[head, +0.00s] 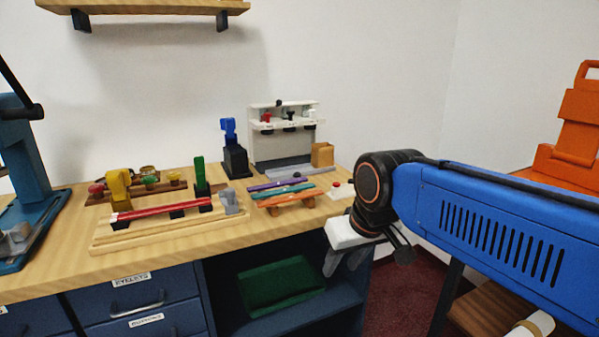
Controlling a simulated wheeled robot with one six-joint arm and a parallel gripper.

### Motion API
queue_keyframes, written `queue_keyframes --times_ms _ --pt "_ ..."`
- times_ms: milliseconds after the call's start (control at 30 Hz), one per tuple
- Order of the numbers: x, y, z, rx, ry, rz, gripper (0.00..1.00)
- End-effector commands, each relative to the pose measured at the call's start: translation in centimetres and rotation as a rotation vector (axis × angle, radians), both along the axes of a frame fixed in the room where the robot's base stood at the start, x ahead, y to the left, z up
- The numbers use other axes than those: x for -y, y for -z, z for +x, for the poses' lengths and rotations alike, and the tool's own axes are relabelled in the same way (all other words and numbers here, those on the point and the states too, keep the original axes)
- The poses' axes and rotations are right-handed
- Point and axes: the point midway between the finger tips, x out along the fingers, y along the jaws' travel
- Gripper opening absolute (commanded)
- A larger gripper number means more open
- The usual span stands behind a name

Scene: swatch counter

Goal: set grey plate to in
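I cannot tell for certain which part is the grey plate. A flat grey plate (300,172) lies at the foot of the white stand (283,137) at the back of the counter and sticks out in front of it. A smaller grey upright piece (230,201) stands at the right end of the wooden board, beside the red bar (163,209). My gripper (344,266) points down off the counter's front right edge, apart from both. Its two grey fingers look parted, with nothing seen between them.
Coloured strips (283,189) lie on a small rack mid-counter. A red button (336,186) sits near the right edge. A blue clamp (233,150) stands left of the white stand. A green bin (281,287) is on the shelf below. An orange chair-like object (573,140) stands right.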

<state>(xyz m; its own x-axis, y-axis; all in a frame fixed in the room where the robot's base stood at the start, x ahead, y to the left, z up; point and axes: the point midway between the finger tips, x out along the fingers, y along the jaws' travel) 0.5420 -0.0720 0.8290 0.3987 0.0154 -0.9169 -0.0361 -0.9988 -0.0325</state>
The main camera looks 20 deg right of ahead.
Motion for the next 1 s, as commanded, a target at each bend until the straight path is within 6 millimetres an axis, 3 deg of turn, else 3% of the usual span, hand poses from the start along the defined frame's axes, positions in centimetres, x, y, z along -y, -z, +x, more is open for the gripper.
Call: queue_keyframes --times_ms 33,200,600,800,1000 --pt "0.2 -2.0 1.8 -0.001 0.013 0.01 0.37" --pt "0.9 -7.8 7.1 -0.004 0.045 0.045 0.37" --pt "3.9 -19.0 19.6 -0.004 0.105 0.122 0.37" --pt "5.5 -22.4 24.0 -0.001 0.12 0.15 0.37" --pt "6.0 -23.5 25.6 -0.001 0.124 0.162 0.37"
